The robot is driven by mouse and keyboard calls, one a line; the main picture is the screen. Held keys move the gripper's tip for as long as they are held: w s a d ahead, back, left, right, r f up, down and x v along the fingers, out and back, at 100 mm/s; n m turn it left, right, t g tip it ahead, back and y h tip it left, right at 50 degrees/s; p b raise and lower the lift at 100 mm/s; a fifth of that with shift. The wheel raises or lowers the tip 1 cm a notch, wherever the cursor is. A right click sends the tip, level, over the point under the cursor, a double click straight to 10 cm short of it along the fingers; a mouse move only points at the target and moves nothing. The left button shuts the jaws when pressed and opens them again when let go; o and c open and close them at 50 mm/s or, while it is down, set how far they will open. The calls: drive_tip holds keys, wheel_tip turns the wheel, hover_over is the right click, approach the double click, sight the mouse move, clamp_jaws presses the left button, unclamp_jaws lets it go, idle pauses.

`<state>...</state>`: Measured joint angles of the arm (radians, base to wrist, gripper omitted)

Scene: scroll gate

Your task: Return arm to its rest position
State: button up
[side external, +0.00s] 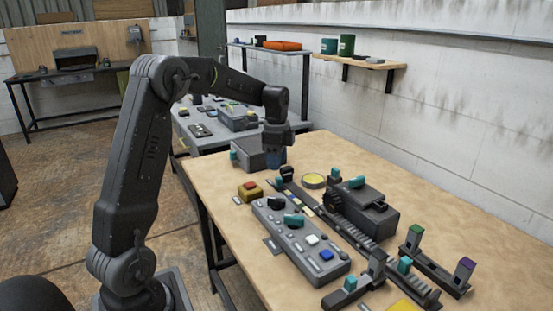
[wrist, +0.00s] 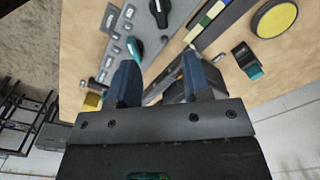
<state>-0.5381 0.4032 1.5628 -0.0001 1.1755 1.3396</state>
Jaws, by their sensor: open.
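My gripper (side external: 276,157) hangs from my arm over the far left part of the wooden table (side external: 420,228), pointing down in front of a grey box with a teal part (side external: 248,152). In the wrist view my gripper (wrist: 163,70) shows two dark blue fingers spread apart with nothing held between them. Below and beyond the fingers are the grey control panel (wrist: 120,12) and a dark rail part. My arm is bent at the elbow, its forearm reaching right over the table. No rest position is marked in the frames.
The control panel (side external: 290,240), a red-topped yellow button box (side external: 250,190), a toothed rail (side external: 355,235), a dark box (side external: 368,212) and a yellow disc (side external: 313,180) stand on the table. Upright posts (side external: 463,270) stand at right.

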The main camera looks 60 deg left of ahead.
drive_tip(key=s+d+r+n+t, duration=0.1)
drive_tip(key=s+d+r+n, duration=0.1)
drive_tip(key=s+d+r, duration=0.35)
drive_tip(key=s+d+r+n+t, duration=0.1)
drive_tip(key=s+d+r+n, duration=0.1)
drive_tip(key=d, duration=0.6)
drive_tip(key=s+d+f+n+t, duration=0.1)
drive_tip(key=s+d+n+t, duration=0.2)
drive_tip(key=s+d, duration=0.7)
drive_tip(key=s+n, duration=0.2)
drive_tip(key=s, duration=0.2)
drive_tip(key=shift+d+f+t, duration=0.3)
drive_tip(key=shift+d, duration=0.05)
